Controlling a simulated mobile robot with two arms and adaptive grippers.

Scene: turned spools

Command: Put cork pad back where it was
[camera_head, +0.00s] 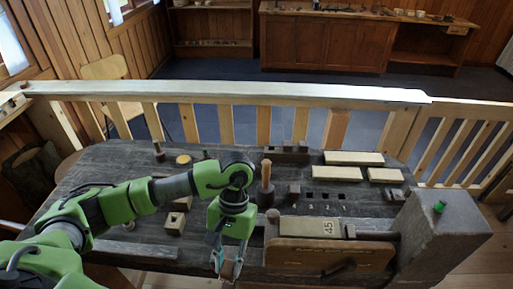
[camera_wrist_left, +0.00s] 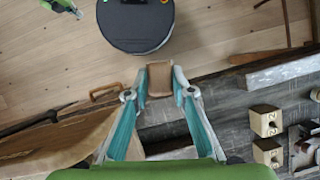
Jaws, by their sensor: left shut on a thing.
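My left gripper (camera_head: 228,268) is low at the front edge of the dark workbench (camera_head: 120,165). In the left wrist view its two fingers (camera_wrist_left: 160,82) are shut on a small brown pad, the cork pad (camera_wrist_left: 160,76), held across the fingertips. The pad is held out past the bench edge, above the floor and apart from the bench top. In the head view the pad shows only as a small brown patch between the fingers. A green part at the top left of the left wrist view looks like my right gripper (camera_wrist_left: 66,8); its jaws are too small to read.
A wooden vise jaw (camera_head: 330,256) and a block marked 45 (camera_head: 318,227) are right of the gripper. A large grey block (camera_head: 445,240) stands at the bench's right end. A mallet (camera_head: 266,185), pale boards (camera_head: 353,158) and small holed blocks (camera_head: 175,223) are on the bench.

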